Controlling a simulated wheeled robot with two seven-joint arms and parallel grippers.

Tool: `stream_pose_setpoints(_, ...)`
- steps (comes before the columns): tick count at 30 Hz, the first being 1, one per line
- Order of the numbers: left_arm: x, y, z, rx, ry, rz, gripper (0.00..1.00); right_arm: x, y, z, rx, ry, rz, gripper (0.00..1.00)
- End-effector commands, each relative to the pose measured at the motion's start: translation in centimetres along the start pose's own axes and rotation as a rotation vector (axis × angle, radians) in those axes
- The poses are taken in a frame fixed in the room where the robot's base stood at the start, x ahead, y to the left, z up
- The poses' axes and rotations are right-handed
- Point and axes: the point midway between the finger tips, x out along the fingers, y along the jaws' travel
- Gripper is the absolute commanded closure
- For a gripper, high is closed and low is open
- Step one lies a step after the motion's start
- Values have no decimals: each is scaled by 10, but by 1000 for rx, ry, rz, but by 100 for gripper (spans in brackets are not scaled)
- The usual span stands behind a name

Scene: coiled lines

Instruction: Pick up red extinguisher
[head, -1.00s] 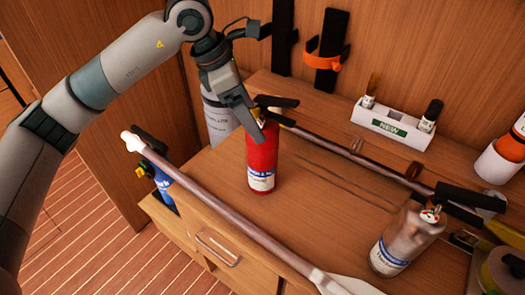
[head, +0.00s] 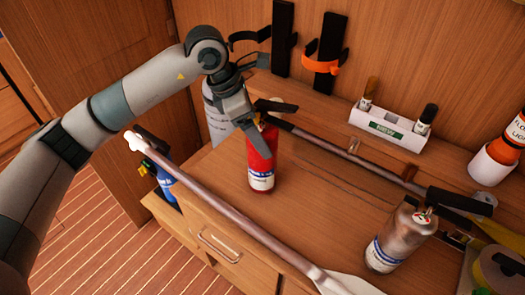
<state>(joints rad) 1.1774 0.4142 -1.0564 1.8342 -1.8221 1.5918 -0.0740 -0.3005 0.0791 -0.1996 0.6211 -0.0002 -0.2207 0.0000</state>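The red extinguisher (head: 261,165) stands upright on the wooden worktop, with a black handle on top and a white and blue label low on its body. My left gripper (head: 262,142) reaches down from the upper left, its fingers in front of the extinguisher's upper body and left of the handle. One finger overlaps the red body in the picture. I cannot tell whether it touches, or how far apart the fingers are. My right gripper is not in view.
A silver extinguisher (head: 397,240) stands at right. A long pole (head: 230,218) runs along the front edge, another pole (head: 365,164) behind. A white container (head: 216,115) is behind my gripper. A white holder (head: 387,130) and wall brackets (head: 325,55) are at the back.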

Motion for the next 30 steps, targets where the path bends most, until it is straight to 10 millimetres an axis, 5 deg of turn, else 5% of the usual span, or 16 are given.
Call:
stream_pose_setpoints(18,10,0,0,0,-1,0,17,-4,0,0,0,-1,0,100)
stream_pose_setpoints(28,10,0,0,0,-1,0,96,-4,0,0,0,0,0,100)
stream_pose_setpoints(30,6,1,3,2,-7,4,100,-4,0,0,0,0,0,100)
